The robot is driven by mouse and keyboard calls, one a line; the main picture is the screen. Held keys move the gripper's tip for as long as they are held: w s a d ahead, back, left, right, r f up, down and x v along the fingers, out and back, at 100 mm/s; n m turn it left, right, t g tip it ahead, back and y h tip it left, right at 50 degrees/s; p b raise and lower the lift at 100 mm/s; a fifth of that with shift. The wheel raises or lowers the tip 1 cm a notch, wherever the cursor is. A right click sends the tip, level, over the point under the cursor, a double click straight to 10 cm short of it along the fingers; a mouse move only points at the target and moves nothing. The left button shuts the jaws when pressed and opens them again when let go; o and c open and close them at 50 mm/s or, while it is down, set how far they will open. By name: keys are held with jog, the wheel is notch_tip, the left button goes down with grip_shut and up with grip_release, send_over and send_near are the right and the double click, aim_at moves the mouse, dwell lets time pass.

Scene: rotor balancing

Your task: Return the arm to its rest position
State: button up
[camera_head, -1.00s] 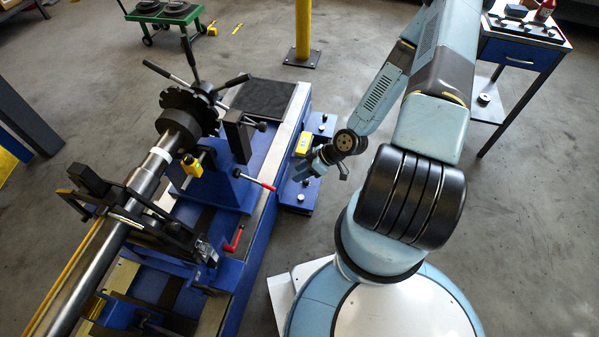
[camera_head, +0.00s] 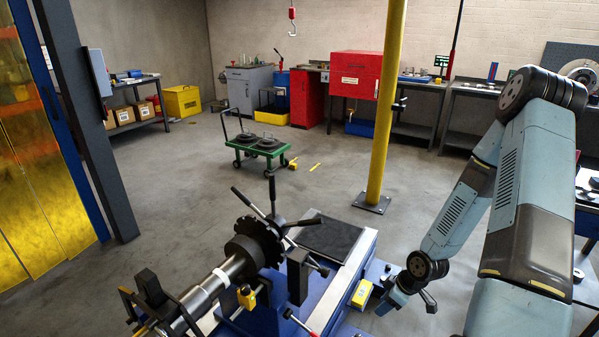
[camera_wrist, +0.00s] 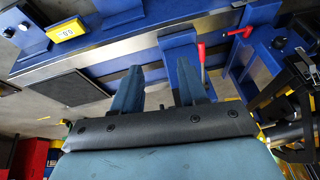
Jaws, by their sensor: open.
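My arm (camera_head: 460,215) is folded on the right side of the head view, light blue with dark joints. My gripper (camera_head: 410,297) hangs low at its end, just right of the blue balancing machine (camera_head: 352,262). In the wrist view my gripper (camera_wrist: 158,90) shows two blue fingers spread apart with nothing between them. The steel rotor shaft (camera_head: 205,293) with its dark toothed disc (camera_head: 258,243) lies on the machine, left of my gripper. The machine's blue bed also shows in the wrist view beyond the fingers.
A yellow box (camera_head: 362,293) sits on the machine's edge close to my gripper. A yellow post (camera_head: 386,110) stands behind it. A green cart (camera_head: 262,160) stands farther back on open floor. Red cabinets (camera_head: 355,75) and benches line the back wall.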

jog(key=w+d+r+m+t+h, duration=0.1)
jog(key=d+r+m+h, duration=0.2)
jog(key=r, duration=1.1)
jog(key=w+d+r+m+h, duration=0.1)
jog(key=d+r+m+h, duration=0.15)
jog(key=r, duration=1.15)
jog(key=s+a+r+m+t, duration=0.1)
jog(key=s+a+r, duration=0.3)
jog(key=s+r, duration=0.5)
jog(key=s+a+r+m+t+y, duration=0.1)
jog(key=s+a+r+m, duration=0.3)
jog(key=s+r, duration=0.5)
notch_tip(320, 180, up, 4)
jog(key=shift+r+m+t, duration=0.1)
jog(key=shift+m+t, duration=0.25)
jog(key=shift+t, duration=0.15)
